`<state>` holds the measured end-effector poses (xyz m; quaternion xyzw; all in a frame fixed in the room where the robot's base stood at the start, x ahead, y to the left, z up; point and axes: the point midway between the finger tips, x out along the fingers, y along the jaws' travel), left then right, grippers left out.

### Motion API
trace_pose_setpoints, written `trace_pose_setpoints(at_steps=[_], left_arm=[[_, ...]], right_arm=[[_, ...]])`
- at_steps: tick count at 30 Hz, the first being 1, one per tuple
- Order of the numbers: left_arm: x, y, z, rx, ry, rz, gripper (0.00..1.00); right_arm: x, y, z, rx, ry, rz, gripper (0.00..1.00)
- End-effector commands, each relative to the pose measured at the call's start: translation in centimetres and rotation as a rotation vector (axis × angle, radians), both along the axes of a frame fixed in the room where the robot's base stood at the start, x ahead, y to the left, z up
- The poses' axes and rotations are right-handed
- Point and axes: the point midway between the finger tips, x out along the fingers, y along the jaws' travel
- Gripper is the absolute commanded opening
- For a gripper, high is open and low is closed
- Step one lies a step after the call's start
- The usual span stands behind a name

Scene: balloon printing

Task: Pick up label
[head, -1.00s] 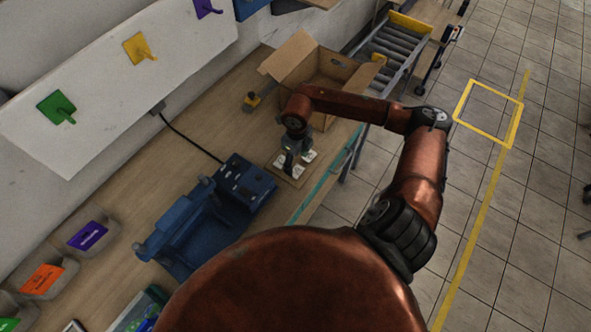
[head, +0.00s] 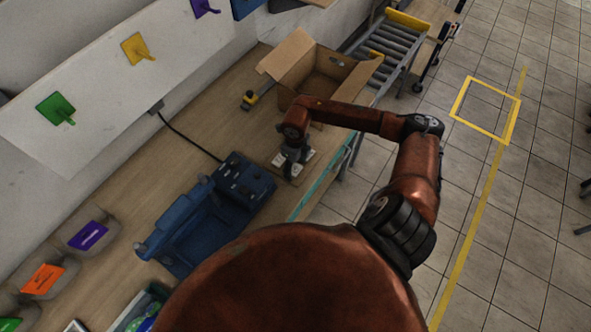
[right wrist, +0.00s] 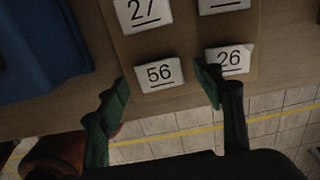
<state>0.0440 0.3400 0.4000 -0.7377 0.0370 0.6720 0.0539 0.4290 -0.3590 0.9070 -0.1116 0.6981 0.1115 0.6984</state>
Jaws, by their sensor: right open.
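Several white number labels lie on a brown board (right wrist: 187,48) on the workbench. In the right wrist view I read label 56 (right wrist: 158,74), label 27 (right wrist: 143,14) and label 26 (right wrist: 229,59); another at the top right is cut off by the frame. My right gripper (right wrist: 165,88) is open and empty. Its fingers point down at the board, with label 56 between the fingertips and label 26 partly behind the right finger. In the head view the right gripper (head: 290,169) is over the board and hides part of the labels. My left gripper is out of view.
A blue machine (head: 205,210) stands beside the board on the left. An open cardboard box (head: 300,58) is behind it, with a roller conveyor (head: 385,48) beyond. Bins with coloured tags (head: 88,236) stand at the lower left. The bench's front edge is close to the board.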

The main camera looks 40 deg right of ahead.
Motion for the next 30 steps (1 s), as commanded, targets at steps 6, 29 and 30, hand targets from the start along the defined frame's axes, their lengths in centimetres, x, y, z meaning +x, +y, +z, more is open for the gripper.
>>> trace_pose_setpoints(at_steps=[6, 29, 30], left_arm=[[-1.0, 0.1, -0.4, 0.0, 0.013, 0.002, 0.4], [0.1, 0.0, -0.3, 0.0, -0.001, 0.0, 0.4], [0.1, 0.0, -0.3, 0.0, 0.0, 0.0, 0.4]], right_arm=[[0.0, 0.0, -0.3, 0.0, 0.0, 0.0, 0.61], [0.0, 0.0, -0.2, 0.0, 0.0, 0.0, 0.32], [0.0, 0.0, -0.2, 0.0, 0.0, 0.0, 0.32]])
